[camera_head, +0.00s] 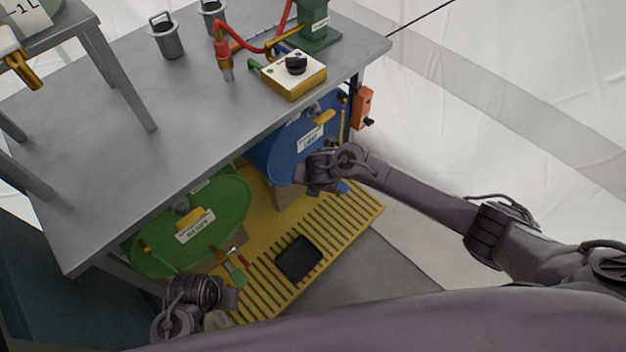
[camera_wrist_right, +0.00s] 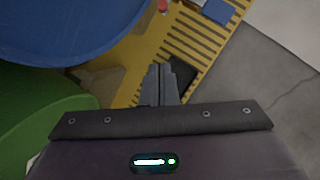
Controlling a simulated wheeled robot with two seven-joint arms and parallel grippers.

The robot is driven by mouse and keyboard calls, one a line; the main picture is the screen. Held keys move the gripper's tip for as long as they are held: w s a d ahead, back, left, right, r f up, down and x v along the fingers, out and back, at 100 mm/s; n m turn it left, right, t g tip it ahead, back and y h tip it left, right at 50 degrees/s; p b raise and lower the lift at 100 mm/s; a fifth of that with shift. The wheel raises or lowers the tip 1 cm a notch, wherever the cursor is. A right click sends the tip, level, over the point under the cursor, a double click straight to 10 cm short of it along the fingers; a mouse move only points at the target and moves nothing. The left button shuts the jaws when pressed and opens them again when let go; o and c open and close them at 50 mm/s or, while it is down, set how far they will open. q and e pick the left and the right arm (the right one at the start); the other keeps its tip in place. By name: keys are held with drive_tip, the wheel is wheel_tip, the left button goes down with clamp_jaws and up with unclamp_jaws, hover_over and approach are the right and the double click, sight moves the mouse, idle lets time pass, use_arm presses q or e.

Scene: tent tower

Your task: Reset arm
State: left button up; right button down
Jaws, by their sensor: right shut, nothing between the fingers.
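My right gripper (camera_wrist_right: 159,84) is shut and empty; in the wrist view its fingertips meet above the yellow slatted platform (camera_wrist_right: 118,60). In the head view the right arm reaches in from the right, and its wrist hangs in front of the blue drum (camera_head: 290,150) below the table edge. My left wrist shows at the bottom of the head view, by the green drum (camera_head: 215,212); its fingers cannot be made out clearly. The green drum (camera_wrist_right: 35,120) and the blue drum (camera_wrist_right: 70,30) also show in the right wrist view.
A grey table (camera_head: 110,110) stands over the drums. It carries a switch box (camera_head: 293,82), metal cups (camera_head: 165,40), a red hose (camera_head: 250,45) and a green stand (camera_head: 318,25). A black tray (camera_head: 298,258) lies on the yellow platform (camera_head: 365,215). Bare floor lies to the right.

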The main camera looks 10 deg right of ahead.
idle(0.5)
